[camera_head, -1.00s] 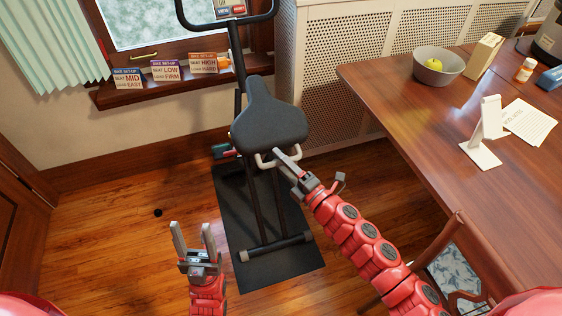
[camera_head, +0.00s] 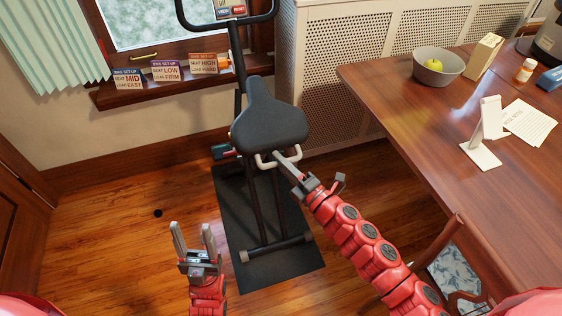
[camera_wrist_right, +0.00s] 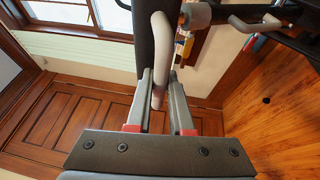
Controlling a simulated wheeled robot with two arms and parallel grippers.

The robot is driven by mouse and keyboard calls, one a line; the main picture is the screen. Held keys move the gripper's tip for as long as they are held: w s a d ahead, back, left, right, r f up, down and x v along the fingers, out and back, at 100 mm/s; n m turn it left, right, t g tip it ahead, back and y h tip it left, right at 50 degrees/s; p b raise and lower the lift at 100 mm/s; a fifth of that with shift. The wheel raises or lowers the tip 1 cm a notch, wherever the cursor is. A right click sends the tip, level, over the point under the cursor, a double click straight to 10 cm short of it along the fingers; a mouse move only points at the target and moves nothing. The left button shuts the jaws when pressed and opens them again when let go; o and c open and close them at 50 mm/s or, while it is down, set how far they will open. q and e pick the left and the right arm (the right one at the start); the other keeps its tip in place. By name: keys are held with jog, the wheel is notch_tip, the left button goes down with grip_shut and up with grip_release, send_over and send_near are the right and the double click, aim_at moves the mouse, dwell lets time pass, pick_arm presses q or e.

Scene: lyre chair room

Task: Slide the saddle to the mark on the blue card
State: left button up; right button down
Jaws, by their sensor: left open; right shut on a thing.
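The dark saddle (camera_head: 270,122) sits on the exercise bike's post. A pale loop handle (camera_head: 262,160) sticks out under its rear edge. My right gripper (camera_head: 283,158) is shut on this handle; the right wrist view shows the handle (camera_wrist_right: 159,60) between the two fingers. The dark blue card (camera_head: 128,78) stands leftmost on the windowsill and reads "SEAT MID, LOAD EASY". My left gripper (camera_head: 193,230) is open and empty, left of the bike and away from it. Height marks on the post cannot be made out.
A purple card (camera_head: 165,70) and an orange card (camera_head: 203,63) stand beside the blue one. The bike stands on a black mat (camera_head: 285,265). A wooden table (camera_head: 400,95) is on the right, with a chair (camera_head: 455,265) at its near side.

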dwell(0.8)
jog(key=r+p, duration=0.1)
jog(key=s+r+p, duration=0.1)
jog(key=r, duration=0.1)
jog(key=s+r+p, duration=0.1)
jog(key=shift+s+d+r, duration=0.15)
jog(key=shift+s+d, duration=0.1)
jog(key=shift+d, duration=0.15)
jog(key=c, duration=0.8)
grip_release()
jog(key=p+v, duration=0.2)
jog(key=v, duration=1.5)
jog(key=shift+s, duration=0.2)
jog(key=shift+d, duration=0.1)
